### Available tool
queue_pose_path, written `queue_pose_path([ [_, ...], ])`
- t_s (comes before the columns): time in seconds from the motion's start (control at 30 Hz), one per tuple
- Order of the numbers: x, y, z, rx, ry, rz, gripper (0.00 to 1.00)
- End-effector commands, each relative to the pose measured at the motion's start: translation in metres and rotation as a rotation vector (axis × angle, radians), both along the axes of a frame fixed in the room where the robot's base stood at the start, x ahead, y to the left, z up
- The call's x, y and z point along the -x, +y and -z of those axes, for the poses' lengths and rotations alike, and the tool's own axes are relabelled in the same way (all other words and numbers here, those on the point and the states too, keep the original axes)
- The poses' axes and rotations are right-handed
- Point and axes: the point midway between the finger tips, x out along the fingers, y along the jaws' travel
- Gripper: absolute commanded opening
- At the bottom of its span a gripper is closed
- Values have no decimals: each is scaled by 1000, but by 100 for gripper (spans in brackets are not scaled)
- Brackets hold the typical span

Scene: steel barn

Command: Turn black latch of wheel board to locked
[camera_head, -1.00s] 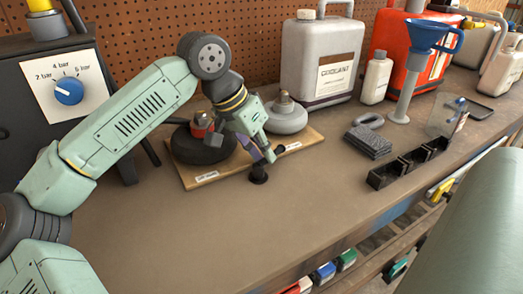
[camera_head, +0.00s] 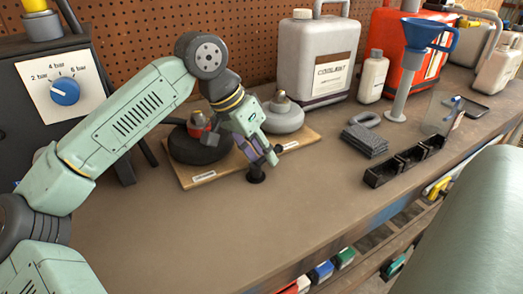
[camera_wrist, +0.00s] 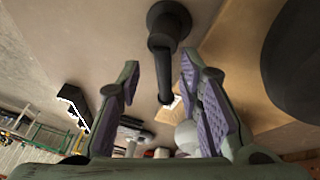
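The wheel board (camera_head: 229,166) is a flat wooden board on the workbench, with a black wheel (camera_head: 200,147) and a grey wheel (camera_head: 284,117) on it. The black latch (camera_head: 256,174) stands at the board's front edge. In the wrist view the latch shows as a round black post (camera_wrist: 168,22) with an arm (camera_wrist: 164,75) reaching down the picture between my fingers. My gripper (camera_head: 262,152) is over the latch, its purple-padded fingers apart. In the wrist view my gripper (camera_wrist: 157,80) is open, with gaps visible beside the latch arm. The head view mostly hides that arm.
A black compartment tray (camera_head: 405,162), a grey padlock-shaped block (camera_head: 365,140) and a blue funnel (camera_head: 425,35) are to the right. A coolant can (camera_head: 315,60) stands behind, and a dial box (camera_head: 65,90) at left. The bench front is clear.

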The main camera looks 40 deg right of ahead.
Motion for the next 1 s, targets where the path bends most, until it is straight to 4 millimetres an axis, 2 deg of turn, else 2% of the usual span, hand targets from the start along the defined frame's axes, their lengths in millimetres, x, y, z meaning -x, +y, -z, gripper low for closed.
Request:
queue_pose_path([
  [0.2,-1,0,-1,3,-1,-2,33],
  [0.33,-4,3,-11,4,-2,-4,33],
  [0.73,-17,34,-83,3,-2,-3,33],
  [0.9,-20,43,-103,1,-1,-3,33],
  [1.0,-21,45,-108,1,-1,-1,33],
])
